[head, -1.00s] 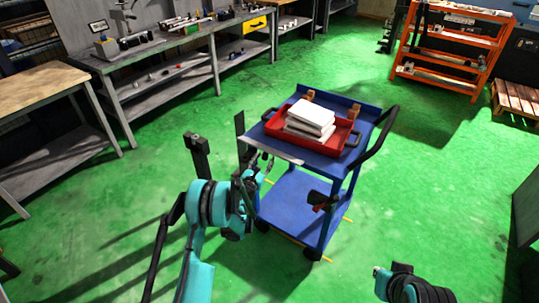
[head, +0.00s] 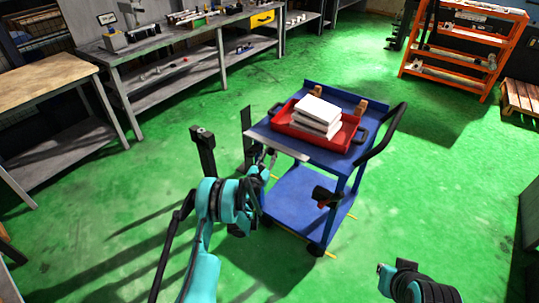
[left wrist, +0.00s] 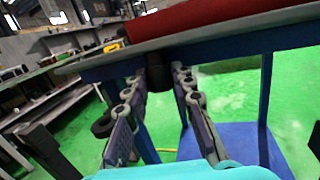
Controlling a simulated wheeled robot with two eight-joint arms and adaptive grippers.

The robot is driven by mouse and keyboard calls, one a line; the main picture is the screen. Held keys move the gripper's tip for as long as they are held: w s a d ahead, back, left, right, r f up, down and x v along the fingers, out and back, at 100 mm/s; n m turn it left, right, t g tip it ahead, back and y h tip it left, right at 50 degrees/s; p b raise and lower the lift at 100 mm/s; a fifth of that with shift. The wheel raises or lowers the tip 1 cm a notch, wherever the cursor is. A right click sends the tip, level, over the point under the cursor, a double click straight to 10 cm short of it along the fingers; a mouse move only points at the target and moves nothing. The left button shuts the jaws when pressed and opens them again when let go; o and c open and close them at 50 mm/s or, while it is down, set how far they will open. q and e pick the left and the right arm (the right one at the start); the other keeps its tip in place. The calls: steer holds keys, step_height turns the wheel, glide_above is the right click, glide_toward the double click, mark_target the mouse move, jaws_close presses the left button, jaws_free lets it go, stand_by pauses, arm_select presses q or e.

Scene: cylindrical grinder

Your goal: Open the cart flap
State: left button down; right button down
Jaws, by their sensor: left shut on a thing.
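The blue cart (head: 310,212) stands in mid-floor in the head view, with a pale metal flap (head: 278,146) along its near-left top edge. The flap lies about level with the cart top. In the left wrist view its edge (left wrist: 105,58) crosses above my fingers. My left gripper (head: 266,158) is just under the flap; in the left wrist view its two fingers (left wrist: 160,75) close on a dark rounded part (left wrist: 158,78) below the flap. How that part joins the flap is hidden. Only a piece of my right arm shows, low at the right; its gripper is not visible.
A red tray (head: 340,141) with white blocks (head: 318,112) stands on the cart. A black push handle (head: 388,132) rises at its right. Workbenches (head: 168,65) stand back left, an orange rack (head: 456,70) back right. Green floor surrounds the cart.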

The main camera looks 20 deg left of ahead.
arm_select(q)
steer(key=shift+w+d+f+n+t, duration=0.15)
steer(key=shift+w+f+t, duration=0.1)
steer(key=shift+t, duration=0.35)
steer(key=shift+w+d+f+n+t, duration=0.1)
steer(key=shift+f+n+t, duration=0.1)
steer(key=shift+t, duration=0.4)
steer(key=shift+a, duration=0.1)
steer(key=c, duration=1.3)
jaws_free()
steer(key=shift+o, duration=0.2)
steer(key=shift+r, duration=0.1)
